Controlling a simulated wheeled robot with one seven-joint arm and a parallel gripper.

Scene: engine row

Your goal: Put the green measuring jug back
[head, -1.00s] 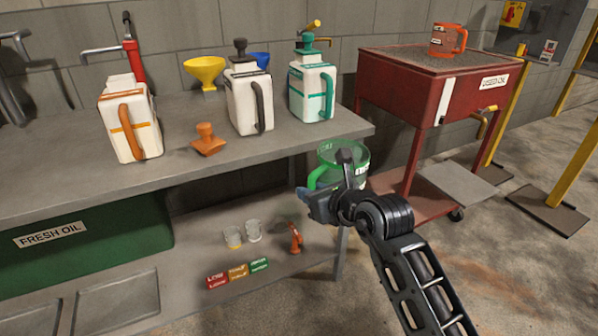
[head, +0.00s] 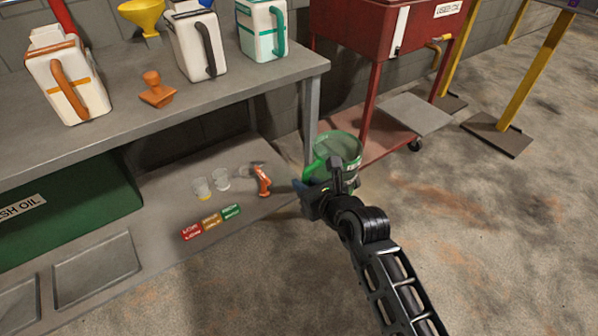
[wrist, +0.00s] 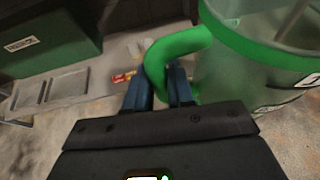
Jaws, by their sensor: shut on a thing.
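The green measuring jug (head: 344,147) is clear with a green rim and a green handle. My gripper (head: 308,187) is shut on its handle and holds the jug beside the right end of the bench. In the wrist view the jug (wrist: 235,75) fills the right side, and its handle (wrist: 165,55) passes between the blue fingertips (wrist: 160,88). The jug looks roughly upright. My arm hides part of its lower body in the head view.
The lower shelf (head: 150,215) carries coloured labels (head: 211,223), two small cups (head: 211,184) and an orange-handled tool (head: 262,180). Bench leg (head: 311,115) and red used-oil cart (head: 370,40) stand close to the jug. Open floor (head: 480,230) lies to the right.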

